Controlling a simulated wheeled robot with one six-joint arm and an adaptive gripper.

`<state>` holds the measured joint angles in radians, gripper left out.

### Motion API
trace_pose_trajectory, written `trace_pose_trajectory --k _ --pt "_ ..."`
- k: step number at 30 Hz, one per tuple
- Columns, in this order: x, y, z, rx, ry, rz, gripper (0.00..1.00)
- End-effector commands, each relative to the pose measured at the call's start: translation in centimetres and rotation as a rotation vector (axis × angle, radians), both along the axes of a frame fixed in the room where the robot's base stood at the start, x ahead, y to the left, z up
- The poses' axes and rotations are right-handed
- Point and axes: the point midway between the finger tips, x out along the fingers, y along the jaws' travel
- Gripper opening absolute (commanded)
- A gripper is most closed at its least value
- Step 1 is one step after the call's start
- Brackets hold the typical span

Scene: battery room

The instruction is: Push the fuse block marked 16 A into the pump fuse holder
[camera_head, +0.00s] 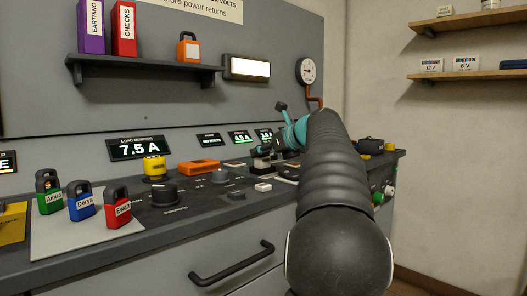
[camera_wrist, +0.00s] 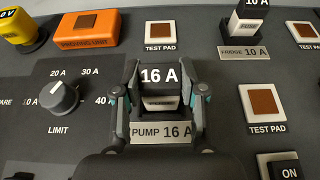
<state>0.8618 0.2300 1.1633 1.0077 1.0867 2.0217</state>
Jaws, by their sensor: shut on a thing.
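In the wrist view, the black fuse block (camera_wrist: 160,75) with a white 16 A marking is between the two fingers of my gripper (camera_wrist: 160,95), which is shut on it. The block is directly behind the label plate reading PUMP 16 A (camera_wrist: 160,132). The pump fuse holder is mostly hidden by the block and fingers, so I cannot tell how deep the block sits. In the head view, my gripper (camera_head: 263,156) is low over the panel, partly hidden behind my arm.
A fuse marked 10 A (camera_wrist: 250,20) stands at the FRIDGE label. The LIMIT knob (camera_wrist: 60,97) is left of my gripper, and a test pad (camera_wrist: 263,105) is right. An orange box (camera_wrist: 87,29) lies behind. Padlocks (camera_head: 83,205) stand at the panel's left.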

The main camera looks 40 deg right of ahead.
Motion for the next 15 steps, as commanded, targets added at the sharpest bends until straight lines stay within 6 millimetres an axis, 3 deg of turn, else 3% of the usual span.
trace_pose_trajectory --k 11,12,15 --pt "0.0 0.01 -0.68 0.0 0.0 0.0 0.0" --pt "-0.01 0.01 -0.6 0.0 -0.001 0.0 0.51" --pt "0.0 0.01 -0.6 0.0 0.0 0.0 0.51"
